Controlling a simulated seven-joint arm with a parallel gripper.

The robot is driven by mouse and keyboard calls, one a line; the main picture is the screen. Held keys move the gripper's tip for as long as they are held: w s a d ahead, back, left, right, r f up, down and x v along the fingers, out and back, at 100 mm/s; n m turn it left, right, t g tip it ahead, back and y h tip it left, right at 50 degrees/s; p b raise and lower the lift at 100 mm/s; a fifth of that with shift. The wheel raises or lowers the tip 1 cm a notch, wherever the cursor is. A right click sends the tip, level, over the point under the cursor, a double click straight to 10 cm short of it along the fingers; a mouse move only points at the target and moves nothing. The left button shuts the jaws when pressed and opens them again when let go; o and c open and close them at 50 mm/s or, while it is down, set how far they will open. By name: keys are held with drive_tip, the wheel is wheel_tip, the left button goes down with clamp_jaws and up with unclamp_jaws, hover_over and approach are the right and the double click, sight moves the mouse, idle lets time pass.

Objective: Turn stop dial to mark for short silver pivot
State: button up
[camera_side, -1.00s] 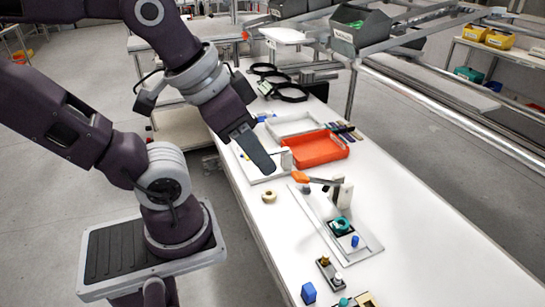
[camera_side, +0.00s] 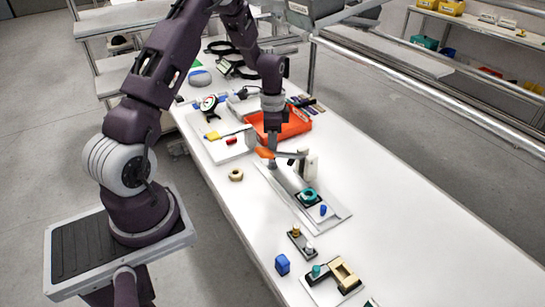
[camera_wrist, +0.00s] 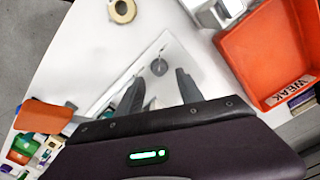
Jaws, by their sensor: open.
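A small grey round dial (camera_wrist: 159,67) with a thin line beside it sits on the pale plate (camera_wrist: 168,50) in the wrist view. I take it for the stop dial; its mark is too small to read. My gripper (camera_wrist: 159,75) is open and empty, its fingers pointing toward the dial on either side. In the side view my gripper (camera_side: 272,160) points down behind the orange lever handle (camera_side: 265,153), over the plate's far end, hiding the dial. Contact cannot be told. A dark block (camera_side: 301,243) holds a brass peg and a silver peg (camera_side: 309,250), possibly the pivots.
The orange lever handle also shows at left in the wrist view (camera_wrist: 45,117). An orange tray (camera_side: 291,129) stands behind my gripper. A tan ring (camera_side: 236,175), a teal ring (camera_side: 309,195) and a blue block (camera_side: 282,264) are nearby.

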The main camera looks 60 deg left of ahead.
sight(272, 163)
wheel_tip(272, 163, down, 5)
drive_tip(key=shift+r, duration=0.1)
clamp_jaws()
drive_tip(key=shift+n, duration=0.3)
drive_tip(key=n, duration=0.3)
drive_tip(key=shift+n, duration=0.3)
drive_tip(key=n, duration=0.4)
drive_tip(key=shift+n, duration=0.3)
drive_tip(key=n, duration=0.4)
drive_tip(key=shift+n, duration=2.5)
